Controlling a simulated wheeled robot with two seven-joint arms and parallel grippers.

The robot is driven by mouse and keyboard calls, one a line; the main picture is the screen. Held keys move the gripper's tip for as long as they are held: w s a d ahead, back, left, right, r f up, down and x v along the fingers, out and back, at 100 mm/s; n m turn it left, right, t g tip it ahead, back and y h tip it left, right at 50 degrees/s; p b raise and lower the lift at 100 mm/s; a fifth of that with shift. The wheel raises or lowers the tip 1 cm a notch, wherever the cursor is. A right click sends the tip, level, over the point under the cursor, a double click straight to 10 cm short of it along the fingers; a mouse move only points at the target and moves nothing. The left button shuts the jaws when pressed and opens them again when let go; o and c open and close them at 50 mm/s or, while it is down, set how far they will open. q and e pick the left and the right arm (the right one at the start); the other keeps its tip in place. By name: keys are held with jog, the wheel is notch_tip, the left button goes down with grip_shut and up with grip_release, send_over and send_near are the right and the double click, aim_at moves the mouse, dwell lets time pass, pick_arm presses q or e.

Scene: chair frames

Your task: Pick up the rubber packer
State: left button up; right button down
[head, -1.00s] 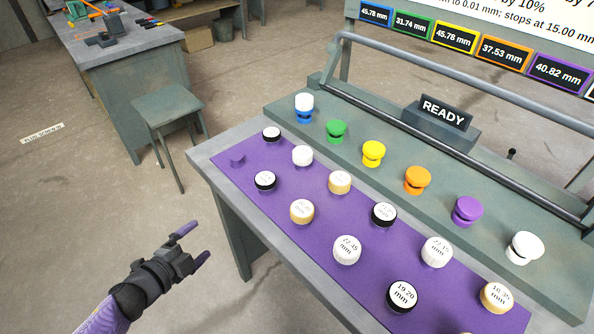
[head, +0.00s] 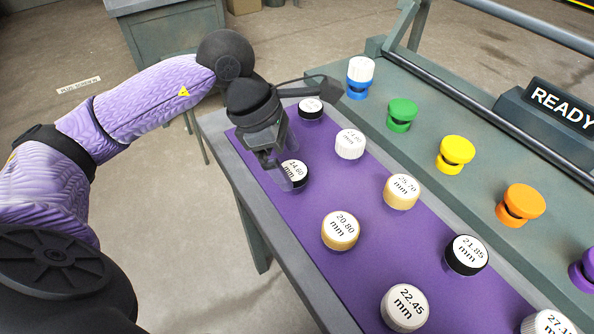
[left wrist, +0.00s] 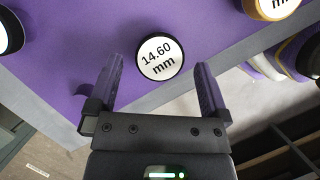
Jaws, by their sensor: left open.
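Several short round packers with white labelled tops stand on the purple mat (head: 262,152); some have black sides, others tan or white. A black-sided packer (head: 294,174) stands near the mat's front edge under my left gripper (head: 282,170). In the left wrist view this packer (left wrist: 160,57) reads 14.60 mm. My left gripper (left wrist: 160,78) is open there, its two purple fingers on either side of the near part of the packer in the picture, not visibly touching it. Other black-sided packers are at the far end (head: 310,108) and nearer right (head: 466,255). My right gripper is out of view.
A white packer (head: 350,144) and tan packers (head: 402,191) (head: 340,231) stand close by. Coloured knobs, such as a green one (head: 403,115), line the grey ledge behind. A READY sign (head: 562,108) stands at the right. Floor lies left of the bench.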

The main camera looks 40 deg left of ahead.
pick_arm(q)
jog(key=shift+x, duration=0.75)
jog(key=shift+r, duration=0.1)
jog(key=c, duration=1.2)
